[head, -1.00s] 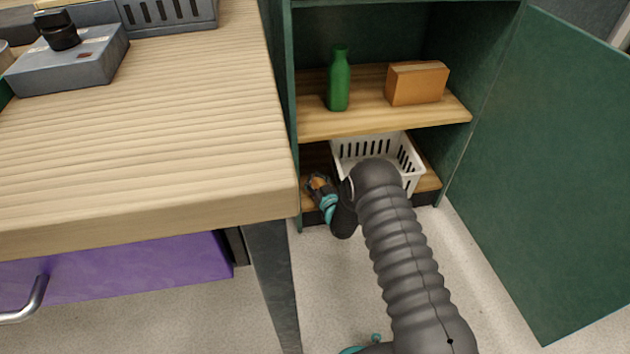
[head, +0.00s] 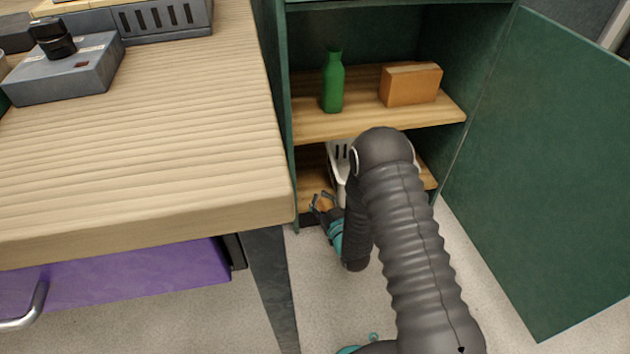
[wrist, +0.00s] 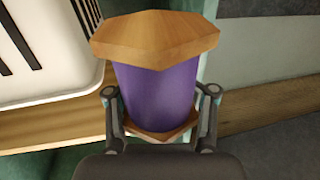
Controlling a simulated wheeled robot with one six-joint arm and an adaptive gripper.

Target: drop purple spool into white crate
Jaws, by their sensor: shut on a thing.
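The purple spool (wrist: 152,75) has wooden end flanges and fills the middle of the wrist view. My gripper (wrist: 160,95) has a finger on each side of it and is shut on it. The white crate (head: 336,160) stands on that shelf, mostly hidden behind my arm. In the wrist view the crate's slotted wall (wrist: 60,75) is to the left of the spool, apart from it.
A green bottle (head: 333,82) and an orange-brown box (head: 411,84) stand on the upper shelf (head: 380,121), above the crate. The green cabinet door (head: 540,180) is open at the right. A wooden worktop (head: 140,140) with a purple drawer (head: 130,278) is at the left.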

